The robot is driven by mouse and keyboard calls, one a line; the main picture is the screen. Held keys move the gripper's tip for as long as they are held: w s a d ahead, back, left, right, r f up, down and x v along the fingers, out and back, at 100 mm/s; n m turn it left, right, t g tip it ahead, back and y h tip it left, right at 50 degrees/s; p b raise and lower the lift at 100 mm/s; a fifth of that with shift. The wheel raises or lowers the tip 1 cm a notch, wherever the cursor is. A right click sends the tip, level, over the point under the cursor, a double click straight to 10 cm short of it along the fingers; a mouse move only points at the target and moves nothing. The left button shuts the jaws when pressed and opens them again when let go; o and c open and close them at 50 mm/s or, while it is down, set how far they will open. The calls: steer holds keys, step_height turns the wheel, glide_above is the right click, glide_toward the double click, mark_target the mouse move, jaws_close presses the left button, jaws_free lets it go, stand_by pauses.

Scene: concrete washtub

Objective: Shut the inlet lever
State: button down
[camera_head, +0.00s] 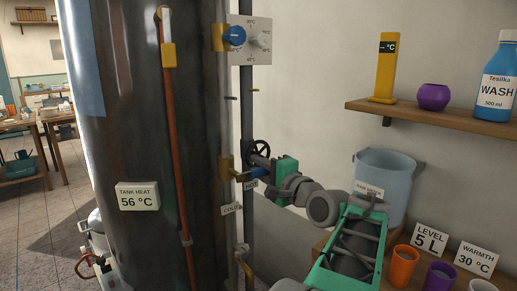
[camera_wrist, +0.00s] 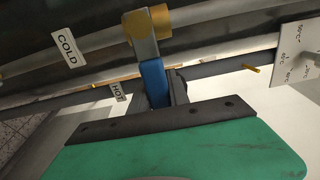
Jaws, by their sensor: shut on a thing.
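The inlet lever is a metal arm with a blue grip (camera_head: 258,172) on a brass valve body (camera_head: 225,167) on the tank's side. In the head view it sticks out sideways to the right, across the vertical pipe. In the wrist view the blue grip (camera_wrist: 153,82) hangs below the brass pivot (camera_wrist: 148,21). My gripper (camera_head: 263,171), with a green body, is shut on the blue grip. In the wrist view a dark finger (camera_wrist: 179,88) lies against its right side. The grip's lower end is hidden behind the gripper's dark front edge.
COLD (camera_head: 231,209) and HOT (camera_head: 251,184) tags hang on nearby pipes. A dial panel (camera_head: 250,40) is higher up. A bucket (camera_head: 382,176) and cups (camera_head: 403,266) stand right, beneath a shelf (camera_head: 455,124).

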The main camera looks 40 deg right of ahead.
steer(key=shift+f, duration=0.1)
steer(key=c, duration=1.2)
jaws_free()
steer(key=shift+c, duration=0.2)
steer(key=shift+s, duration=0.1)
steer(key=s, duration=0.5)
steer(key=s+a, duration=0.1)
steer(key=s, duration=0.1)
steer(key=shift+s, duration=0.3)
steer(key=shift+d, duration=0.1)
